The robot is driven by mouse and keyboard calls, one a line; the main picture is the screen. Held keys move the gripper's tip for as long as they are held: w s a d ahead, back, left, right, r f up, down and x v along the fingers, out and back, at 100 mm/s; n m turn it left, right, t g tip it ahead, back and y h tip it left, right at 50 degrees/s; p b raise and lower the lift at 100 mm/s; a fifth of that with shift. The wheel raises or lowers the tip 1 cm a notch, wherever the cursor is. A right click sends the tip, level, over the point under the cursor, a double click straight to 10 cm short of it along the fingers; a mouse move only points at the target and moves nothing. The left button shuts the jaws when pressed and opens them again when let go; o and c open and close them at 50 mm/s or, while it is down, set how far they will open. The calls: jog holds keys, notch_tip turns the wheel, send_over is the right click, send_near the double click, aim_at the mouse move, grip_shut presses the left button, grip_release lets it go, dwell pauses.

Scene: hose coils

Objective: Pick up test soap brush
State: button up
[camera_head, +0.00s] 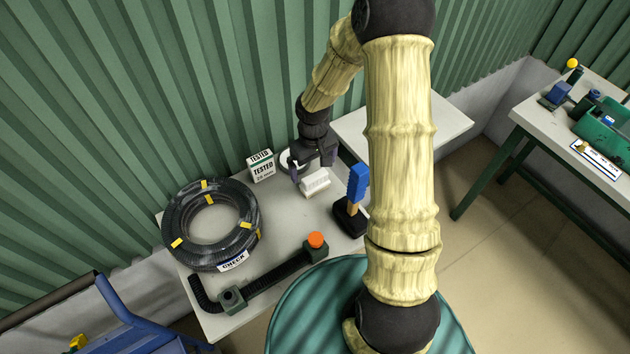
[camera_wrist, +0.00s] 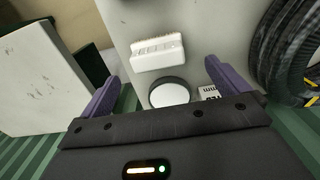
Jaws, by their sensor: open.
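A small white block with a ribbed, bristle-like side (camera_head: 316,183) lies on the bench; it looks like a brush, though I cannot be sure it is the soap brush. It also shows in the wrist view (camera_wrist: 157,53), just past the fingertips. My gripper (camera_head: 313,169) is open and empty, pointing down at the bench beside the white block. Its two purple fingers (camera_wrist: 160,75) are spread wide in the wrist view, with the block ahead of the gap between them.
A green wall (camera_head: 120,120) rises close behind.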

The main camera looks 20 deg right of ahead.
aim_at(315, 176)
jog(key=shift+f, duration=1.35)
jog(key=shift+d+f+p, duration=0.2)
jog(key=shift+f+p, duration=0.8)
jog(key=shift+f, duration=1.6)
jog(key=c, duration=1)
jog(key=shift+c, duration=0.2)
jog(key=shift+r, duration=0.1)
